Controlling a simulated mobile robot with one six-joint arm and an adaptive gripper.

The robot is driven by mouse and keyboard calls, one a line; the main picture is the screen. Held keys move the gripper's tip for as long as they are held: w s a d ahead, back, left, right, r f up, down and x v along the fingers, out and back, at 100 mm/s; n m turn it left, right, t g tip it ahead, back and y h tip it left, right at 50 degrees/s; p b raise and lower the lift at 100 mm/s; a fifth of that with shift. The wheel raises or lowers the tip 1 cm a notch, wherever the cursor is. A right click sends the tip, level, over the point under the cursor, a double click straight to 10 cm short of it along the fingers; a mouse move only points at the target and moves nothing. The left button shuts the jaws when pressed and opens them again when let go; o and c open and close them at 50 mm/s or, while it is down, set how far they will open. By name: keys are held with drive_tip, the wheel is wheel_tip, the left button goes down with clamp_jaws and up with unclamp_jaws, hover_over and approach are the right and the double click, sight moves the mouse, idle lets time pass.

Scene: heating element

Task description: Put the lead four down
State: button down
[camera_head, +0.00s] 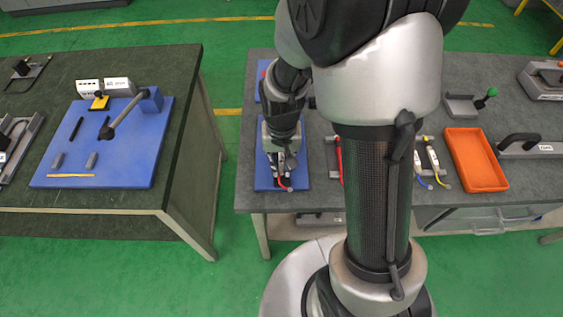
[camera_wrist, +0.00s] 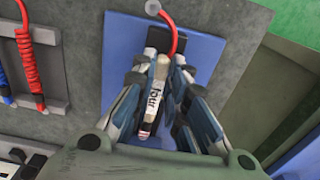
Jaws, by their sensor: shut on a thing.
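In the wrist view, the lead four (camera_wrist: 153,95) is a pale stick marked "four" with a red wire curving from its far end. My gripper (camera_wrist: 158,92) is shut on it, with one finger on each side. The lead is over a blue mat (camera_wrist: 122,45), and a dark block partly shows under or behind its far end. I cannot tell whether the lead touches the block or mat. In the head view, my gripper (camera_head: 281,168) is low over the blue mat (camera_head: 263,177) at the table's left end, and the red wire points toward the front edge.
Right of the mat, behind my arm, stand other leads, one with a red wire (camera_head: 339,160) and one yellow and white (camera_head: 432,157). An orange tray (camera_head: 476,131) lies farther right. A separate table with a blue board (camera_head: 140,160) stands left, across a gap.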

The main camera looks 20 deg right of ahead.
drive_tip(key=shift+f+b, duration=0.3)
drive_tip(key=shift+f, duration=0.05)
drive_tip(key=c, duration=1.6)
unclamp_jaws()
wheel_tip(320, 180, up, 13)
drive_tip(key=p, duration=0.5)
drive_tip(key=shift+s+r+n+t, duration=0.6)
drive_tip(key=shift+s+r+t, duration=0.15)
drive_tip(key=shift+s+r, duration=1.8)
drive_tip(key=shift+s+r+n+t, duration=0.6)
drive_tip(key=shift+s+r+t, duration=0.2)
drive_tip(key=shift+s+r, duration=1.7)
drive_tip(key=shift+s+r+n+t, duration=0.6)
drive_tip(key=shift+s+r+t, duration=0.15)
drive_tip(key=shift+s+r, duration=1.8)
drive_tip(key=shift+w, duration=0.1)
